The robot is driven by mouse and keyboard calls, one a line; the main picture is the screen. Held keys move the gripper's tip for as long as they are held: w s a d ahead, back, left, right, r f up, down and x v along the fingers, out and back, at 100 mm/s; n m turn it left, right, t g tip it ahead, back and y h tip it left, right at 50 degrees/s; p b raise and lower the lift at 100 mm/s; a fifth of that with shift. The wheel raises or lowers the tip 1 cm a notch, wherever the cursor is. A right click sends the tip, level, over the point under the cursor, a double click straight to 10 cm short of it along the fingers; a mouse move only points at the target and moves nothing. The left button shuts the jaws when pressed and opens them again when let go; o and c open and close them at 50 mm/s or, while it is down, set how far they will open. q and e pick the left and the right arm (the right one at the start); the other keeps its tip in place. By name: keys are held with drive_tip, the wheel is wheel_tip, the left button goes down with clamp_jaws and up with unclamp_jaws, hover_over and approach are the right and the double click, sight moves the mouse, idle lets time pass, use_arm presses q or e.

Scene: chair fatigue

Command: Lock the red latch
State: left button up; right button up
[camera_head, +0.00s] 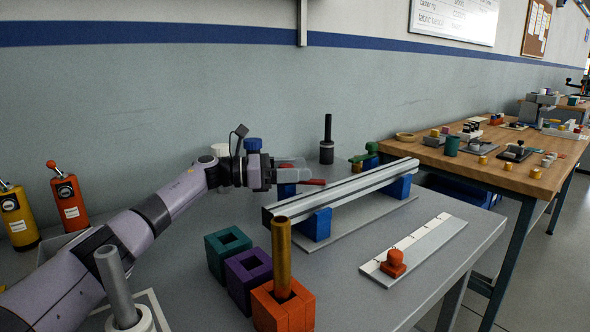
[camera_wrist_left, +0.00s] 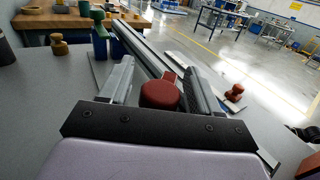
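The red latch (camera_head: 313,182) shows in the head view as a red handle by the left end of the grey rail (camera_head: 345,189), partly hidden by my gripper. In the left wrist view, its round red knob (camera_wrist_left: 160,94) lies between my two fingers. My left gripper (camera_head: 295,170) comes in level from the left and is open around the knob. In the left wrist view, the fingers of my left gripper (camera_wrist_left: 158,82) stand apart, with a visible gap on the left of the knob. Contact on the right is unclear. My right gripper is not in view.
Blue blocks (camera_head: 316,225) carry the rail. A brass rod (camera_head: 281,250) stands in an orange block (camera_head: 284,306), beside purple (camera_head: 248,276) and teal (camera_head: 228,252) blocks. A red-knobbed slide (camera_head: 394,263) lies on a pale strip (camera_head: 430,240). A black-handled tool (camera_head: 327,148) stands behind.

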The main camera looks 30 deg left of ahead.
use_arm(q)
wheel_tip(320, 180, up, 20)
drive_tip(key=p, duration=0.4)
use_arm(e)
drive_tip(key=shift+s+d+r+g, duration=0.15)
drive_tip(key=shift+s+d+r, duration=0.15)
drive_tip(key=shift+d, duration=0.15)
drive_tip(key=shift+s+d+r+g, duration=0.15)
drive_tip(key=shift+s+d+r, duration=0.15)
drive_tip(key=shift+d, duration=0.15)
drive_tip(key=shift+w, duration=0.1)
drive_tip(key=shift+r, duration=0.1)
